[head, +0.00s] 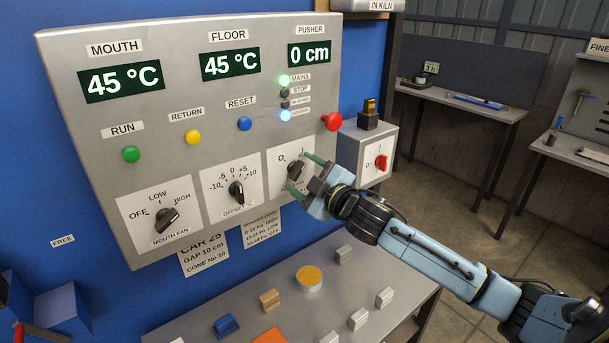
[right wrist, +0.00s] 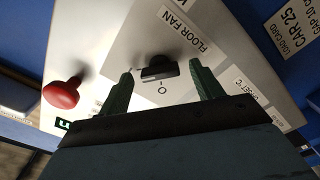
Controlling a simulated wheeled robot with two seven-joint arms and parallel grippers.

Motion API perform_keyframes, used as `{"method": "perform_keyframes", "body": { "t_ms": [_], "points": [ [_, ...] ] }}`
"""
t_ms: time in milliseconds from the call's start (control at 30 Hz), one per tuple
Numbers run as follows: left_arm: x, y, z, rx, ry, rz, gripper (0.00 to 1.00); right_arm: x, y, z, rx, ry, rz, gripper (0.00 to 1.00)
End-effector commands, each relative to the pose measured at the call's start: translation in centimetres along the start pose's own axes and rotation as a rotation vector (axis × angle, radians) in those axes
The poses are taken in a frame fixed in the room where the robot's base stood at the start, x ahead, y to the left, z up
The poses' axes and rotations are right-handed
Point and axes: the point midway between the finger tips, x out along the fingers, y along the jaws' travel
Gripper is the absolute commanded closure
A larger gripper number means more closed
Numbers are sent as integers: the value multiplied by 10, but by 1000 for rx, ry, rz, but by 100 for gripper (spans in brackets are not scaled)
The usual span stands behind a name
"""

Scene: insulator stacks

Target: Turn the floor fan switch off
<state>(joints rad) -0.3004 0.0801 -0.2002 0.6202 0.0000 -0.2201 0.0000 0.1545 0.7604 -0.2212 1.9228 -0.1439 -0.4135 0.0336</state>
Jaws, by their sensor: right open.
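The floor fan switch (right wrist: 160,70) is a black knob on a white plate (right wrist: 125,45) labelled FLOOR FAN in the right wrist view. Its bar lies roughly crosswise to the line toward the O mark below it. In the head view the knob (head: 295,171) is partly hidden by my right gripper (head: 304,175). That gripper is open, its green fingers to either side of the knob; the right wrist view shows them (right wrist: 162,82) with a gap around it. I cannot tell whether they touch it. My left gripper is not in view.
The grey panel (head: 75,150) also holds the mouth fan knob (head: 166,219), offset knob (head: 237,191) and a red button (head: 332,122) close to the right gripper. A red switch (head: 381,162) sits at right. Several small blocks lie on the ledge (head: 190,325) below.

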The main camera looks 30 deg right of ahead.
Motion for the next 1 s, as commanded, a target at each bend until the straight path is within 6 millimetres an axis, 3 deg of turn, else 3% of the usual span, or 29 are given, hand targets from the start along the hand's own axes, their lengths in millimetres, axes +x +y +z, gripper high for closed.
{"method": "perform_keyframes", "body": {
  "t_ms": [33,367,667,1000],
  "points": [
    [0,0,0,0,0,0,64,0,0,0,0,0,0,36],
    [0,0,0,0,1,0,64,0,0,0,0,0,0,79],
    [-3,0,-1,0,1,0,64,0,0,0,-37,0,0,79],
    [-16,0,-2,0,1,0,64,0,1,-1,-254,0,-2,79]
  ]
}}
